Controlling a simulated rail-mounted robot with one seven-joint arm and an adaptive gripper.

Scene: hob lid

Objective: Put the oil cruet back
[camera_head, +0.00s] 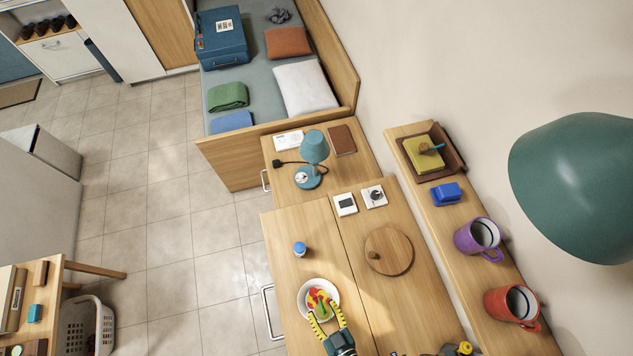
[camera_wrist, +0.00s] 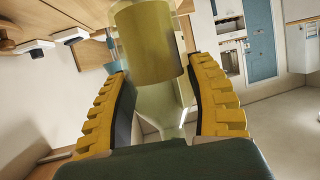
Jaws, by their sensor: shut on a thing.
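The oil cruet (camera_wrist: 150,45) is clear glass with yellow oil inside. In the wrist view it stands between the two yellow ribbed fingers of my gripper (camera_wrist: 160,95), which is shut on it. In the head view my gripper (camera_head: 323,310) is at the near edge of a white bowl (camera_head: 335,290) with red, yellow and green contents. The cruet is hard to make out there against these contents. I cannot tell how high it is held or how far it is tilted.
A blue-capped shaker (camera_head: 300,249) stands beyond the bowl. A round wooden lid (camera_head: 392,245) with a knob lies to the right on the counter. A teal lamp (camera_head: 314,150) stands further back. A shelf on the right holds a purple mug (camera_head: 475,236) and an orange mug (camera_head: 505,304).

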